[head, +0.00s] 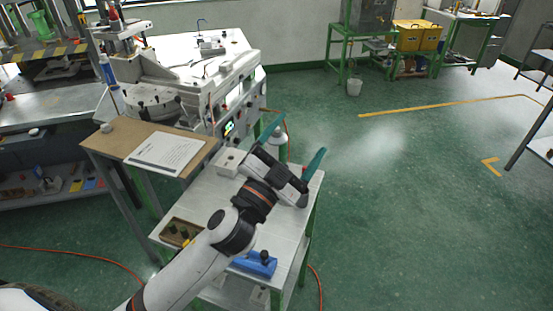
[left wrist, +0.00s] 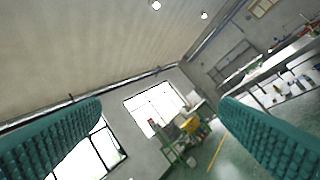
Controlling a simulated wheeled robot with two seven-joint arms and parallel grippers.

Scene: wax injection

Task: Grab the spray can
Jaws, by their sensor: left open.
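No can shows in that view. My right gripper is not in view.
The white table (head: 213,192) also holds a blue item (head: 255,264), a brown tray (head: 181,233) and a small white box (head: 230,161). A white machine (head: 212,88) and a brown board with a paper sheet (head: 166,153) stand left. Floor on the right is clear.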

